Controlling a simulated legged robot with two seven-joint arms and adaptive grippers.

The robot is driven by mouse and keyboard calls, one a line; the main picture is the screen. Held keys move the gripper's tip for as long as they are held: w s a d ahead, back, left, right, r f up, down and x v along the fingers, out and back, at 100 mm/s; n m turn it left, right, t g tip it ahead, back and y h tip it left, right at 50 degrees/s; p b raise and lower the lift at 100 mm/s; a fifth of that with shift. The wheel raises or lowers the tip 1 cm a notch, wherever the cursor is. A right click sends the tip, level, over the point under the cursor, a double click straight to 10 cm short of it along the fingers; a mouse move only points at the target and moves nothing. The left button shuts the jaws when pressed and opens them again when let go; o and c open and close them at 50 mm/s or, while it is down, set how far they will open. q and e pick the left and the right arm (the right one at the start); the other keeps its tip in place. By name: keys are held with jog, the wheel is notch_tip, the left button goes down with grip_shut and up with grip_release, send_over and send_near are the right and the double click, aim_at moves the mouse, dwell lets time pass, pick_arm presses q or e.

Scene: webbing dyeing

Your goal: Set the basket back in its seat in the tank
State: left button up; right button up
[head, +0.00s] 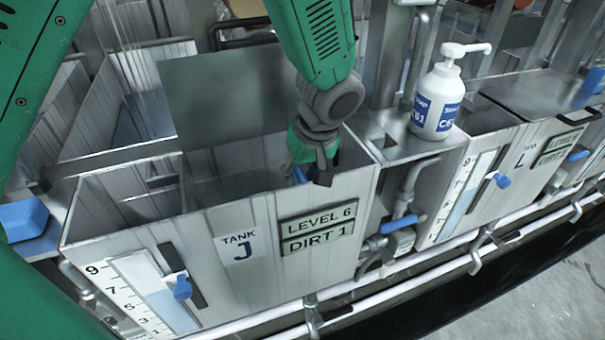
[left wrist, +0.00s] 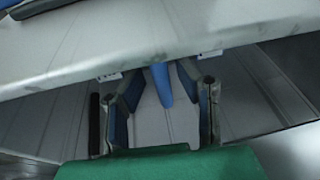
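Tank J (head: 205,262) stands in the middle of the head view, open at the top, with "LEVEL 6" and "DIRT 1" plates on its front. My left gripper (head: 314,172) points down at the tank's right inner side, near the front wall. In the left wrist view its fingers (left wrist: 160,90) are spread, with blue inner pads. A slim blue piece (left wrist: 162,82) shows between them, apparently clear of both; I cannot tell whether it belongs to the basket. No basket can be made out clearly; the tank's inside is partly hidden. My right gripper is not in view.
A white pump bottle (head: 438,95) stands on the metal ledge right of tank J. Tank L (head: 500,165) is beyond it. A grey upright panel (head: 225,92) stands behind tank J. Pipes with a blue-handled valve (head: 402,223) run between the tanks.

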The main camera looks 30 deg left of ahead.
pick_arm(q)
jog(key=shift+a, duration=0.15)
jog(key=shift+r, duration=0.3)
jog(key=w+v, duration=0.1)
jog(key=v, duration=1)
jog(key=shift+s, duration=0.45)
